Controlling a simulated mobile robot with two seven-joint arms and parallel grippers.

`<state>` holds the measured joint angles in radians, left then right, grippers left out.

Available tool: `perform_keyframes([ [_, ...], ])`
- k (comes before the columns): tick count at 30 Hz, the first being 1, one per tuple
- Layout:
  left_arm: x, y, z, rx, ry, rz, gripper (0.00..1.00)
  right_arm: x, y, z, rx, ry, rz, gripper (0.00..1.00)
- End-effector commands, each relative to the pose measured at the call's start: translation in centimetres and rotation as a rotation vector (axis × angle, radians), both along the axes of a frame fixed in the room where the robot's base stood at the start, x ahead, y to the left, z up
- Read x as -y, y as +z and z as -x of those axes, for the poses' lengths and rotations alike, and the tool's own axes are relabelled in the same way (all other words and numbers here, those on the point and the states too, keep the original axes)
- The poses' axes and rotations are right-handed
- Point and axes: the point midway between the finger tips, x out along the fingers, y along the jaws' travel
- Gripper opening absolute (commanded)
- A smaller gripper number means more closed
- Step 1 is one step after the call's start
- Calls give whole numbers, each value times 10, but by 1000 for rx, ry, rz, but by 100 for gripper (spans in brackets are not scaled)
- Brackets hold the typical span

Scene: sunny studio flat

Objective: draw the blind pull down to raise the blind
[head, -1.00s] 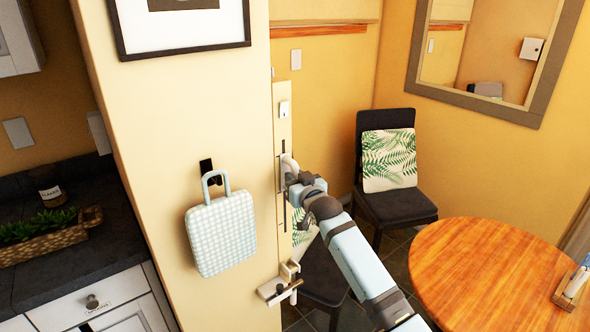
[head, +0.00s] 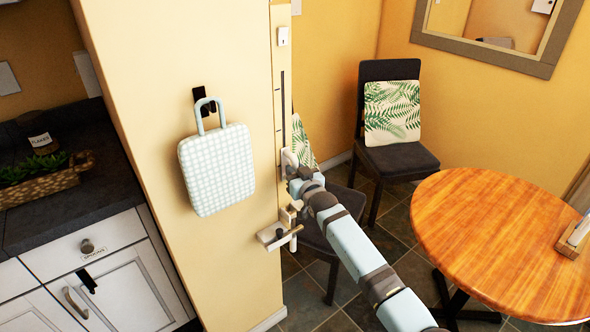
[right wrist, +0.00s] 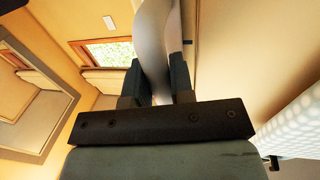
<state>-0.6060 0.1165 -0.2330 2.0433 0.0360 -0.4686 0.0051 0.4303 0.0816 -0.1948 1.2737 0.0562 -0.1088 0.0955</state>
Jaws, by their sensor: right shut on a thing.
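The blind pull (head: 288,160) is a pale handle on a narrow upright board (head: 281,100) at the wall's edge. A dark slot with tick marks runs up the board above the pull. My right gripper (head: 295,173) is shut on the pull, low on the board. In the right wrist view the pull (right wrist: 154,40) stands pale grey between my two dark fingers (right wrist: 156,85). A wood-framed window (right wrist: 110,52) with green outside shows there; the blind itself I cannot make out. My left gripper is not in view.
A white bracket (head: 277,235) juts out just below the pull. A checked bag (head: 217,170) hangs left of the board. A dark chair (head: 390,150) and a round wooden table (head: 500,240) stand to the right. A counter (head: 60,205) is at left.

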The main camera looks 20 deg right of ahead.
Motion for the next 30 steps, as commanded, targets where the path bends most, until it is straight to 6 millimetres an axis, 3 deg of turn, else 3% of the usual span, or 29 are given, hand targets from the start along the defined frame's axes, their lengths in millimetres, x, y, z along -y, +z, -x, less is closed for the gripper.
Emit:
perform_keyframes([
  [7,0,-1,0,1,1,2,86,-1,-8,2,-13,1,2,0],
  [8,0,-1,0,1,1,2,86,-1,-8,2,-13,1,2,29],
  [10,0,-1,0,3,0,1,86,-1,-8,2,-12,1,2,45],
  [22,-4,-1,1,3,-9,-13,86,1,-4,8,-6,0,1,46],
  [30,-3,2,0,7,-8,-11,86,9,-5,62,-8,1,1,46],
])
